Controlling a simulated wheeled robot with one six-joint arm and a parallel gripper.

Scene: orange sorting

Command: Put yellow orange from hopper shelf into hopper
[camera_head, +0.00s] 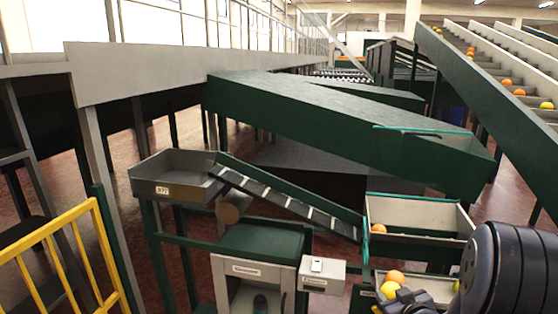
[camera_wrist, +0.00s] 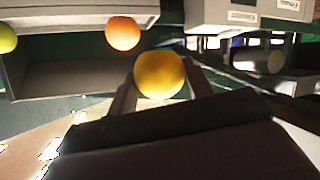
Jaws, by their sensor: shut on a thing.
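A yellow orange (camera_wrist: 159,75) sits between the two fingers of my gripper (camera_wrist: 162,80) in the wrist view, and the gripper is shut on it. The same yellow fruit (camera_head: 389,289) shows at the lower right of the head view, at the end of my dark arm. An orange-coloured fruit (camera_wrist: 123,33) lies in a grey-walled bin (camera_wrist: 75,88) beyond it, with a yellow-green fruit (camera_wrist: 7,38) at the left edge. In the head view, the lower bin (camera_head: 440,287) is partly hidden by my arm. I cannot tell for sure which container is the hopper.
An upper bin (camera_head: 415,212) holds one orange (camera_head: 379,228) at the foot of a slatted incline (camera_head: 290,203). A grey labelled tray (camera_head: 172,177) stands at its upper end. A control box (camera_head: 321,274) is left of the bins. A yellow railing (camera_head: 75,262) stands at lower left.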

